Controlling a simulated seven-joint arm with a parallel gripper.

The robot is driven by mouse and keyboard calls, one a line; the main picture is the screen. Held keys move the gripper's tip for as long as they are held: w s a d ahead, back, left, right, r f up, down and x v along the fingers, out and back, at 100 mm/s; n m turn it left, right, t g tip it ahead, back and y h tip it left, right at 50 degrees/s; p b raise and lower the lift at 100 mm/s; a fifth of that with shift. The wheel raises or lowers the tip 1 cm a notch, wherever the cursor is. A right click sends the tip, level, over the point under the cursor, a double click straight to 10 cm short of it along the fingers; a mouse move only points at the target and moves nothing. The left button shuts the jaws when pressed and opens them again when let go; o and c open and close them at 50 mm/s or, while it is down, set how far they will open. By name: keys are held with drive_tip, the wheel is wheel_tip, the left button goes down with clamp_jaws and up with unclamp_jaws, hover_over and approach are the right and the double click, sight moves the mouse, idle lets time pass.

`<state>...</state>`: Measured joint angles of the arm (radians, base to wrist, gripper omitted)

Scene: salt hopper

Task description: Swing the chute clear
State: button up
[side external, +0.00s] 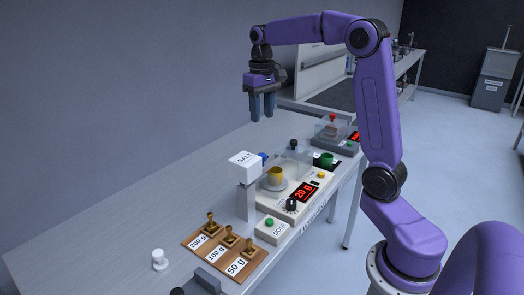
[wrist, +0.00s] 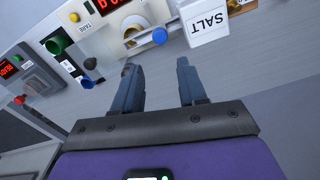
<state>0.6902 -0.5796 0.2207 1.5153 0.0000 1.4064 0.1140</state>
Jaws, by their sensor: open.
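The white salt hopper (side external: 245,160), labelled SALT, stands on a pale post on the bench; it is at the top right of the wrist view (wrist: 207,22). A blue round end (side external: 263,158) shows beside it, apparently on the chute; it is also in the wrist view (wrist: 160,36). The rest of the chute is hard to make out. A yellow cup (side external: 275,174) sits on the round pan of the balance, whose red display (side external: 305,192) reads 20 g. My gripper (side external: 262,117) is open and empty, fingers down, above and apart from the hopper; its fingers also show in the wrist view (wrist: 157,66).
A DOSE box (side external: 272,231) with a green button stands in front of the balance. A wooden tray (side external: 213,251) holds brass weights labelled 200 g, 100 g and 50 g. A green cup (side external: 326,160) is right of the balance, and another device (side external: 336,136) is behind. Bench left of the hopper is clear.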

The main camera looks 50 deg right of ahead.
sight(262, 154)
wheel_tip(262, 154, down, 13)
drive_tip(key=shift+r, duration=0.15)
idle(0.4)
clamp_jaws()
